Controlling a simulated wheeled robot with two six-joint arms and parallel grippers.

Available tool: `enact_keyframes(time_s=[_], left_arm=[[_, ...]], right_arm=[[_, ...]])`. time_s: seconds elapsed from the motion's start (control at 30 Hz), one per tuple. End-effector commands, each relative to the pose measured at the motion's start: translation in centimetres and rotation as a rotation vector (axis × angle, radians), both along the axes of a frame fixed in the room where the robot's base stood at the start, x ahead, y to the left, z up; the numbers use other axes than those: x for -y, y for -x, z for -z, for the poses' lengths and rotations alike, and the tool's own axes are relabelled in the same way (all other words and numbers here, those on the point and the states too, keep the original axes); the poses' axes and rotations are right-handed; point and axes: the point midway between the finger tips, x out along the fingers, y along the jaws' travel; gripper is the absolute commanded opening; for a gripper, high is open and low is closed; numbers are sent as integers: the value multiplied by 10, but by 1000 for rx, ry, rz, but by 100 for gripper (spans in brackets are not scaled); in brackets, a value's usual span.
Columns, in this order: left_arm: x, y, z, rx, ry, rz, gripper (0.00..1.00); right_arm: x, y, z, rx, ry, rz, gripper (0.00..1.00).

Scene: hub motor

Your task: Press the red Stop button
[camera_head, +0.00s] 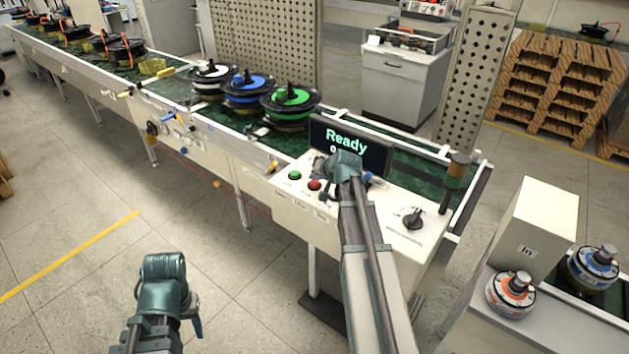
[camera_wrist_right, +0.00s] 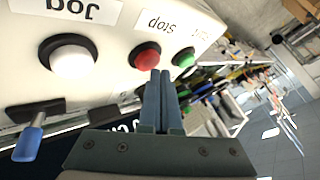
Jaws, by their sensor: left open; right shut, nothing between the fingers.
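The red Stop button (camera_head: 314,185) sits on the white control panel (camera_head: 288,205), beside the green button (camera_head: 295,175). In the right wrist view the red button (camera_wrist_right: 146,57) has an upside-down "Stop" label. My right gripper (camera_wrist_right: 161,73) is shut and empty, its tips just below the red button in that view; whether they touch it is unclear. In the head view my right wrist hides part of the panel. My left gripper (camera_head: 196,324) is open, low over the floor and away from the panel; its fingers are mostly hidden.
A "Ready" screen (camera_head: 346,140) stands behind the buttons. The right wrist view shows a white Jog button (camera_wrist_right: 68,53) and a blue-handled lever (camera_wrist_right: 29,143) to the left. A black knob (camera_head: 413,218) is at the panel's right.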

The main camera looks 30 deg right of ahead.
Motion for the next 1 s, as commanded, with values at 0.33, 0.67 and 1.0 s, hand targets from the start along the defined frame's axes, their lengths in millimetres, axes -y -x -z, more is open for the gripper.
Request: enact_keyframes(time_s=[0.33, 0.67, 1.0], left_arm=[[0, 0, -8, 0, 0, 0, 50], [0, 0, -20, 0, 0, 0, 50], [0, 0, -53, 0, 0, 0, 50]], right_arm=[[0, 0, -8, 1, 1, 1, 0], [0, 0, -20, 1, 1, 1, 0], [0, 0, -53, 1, 1, 1, 0]])
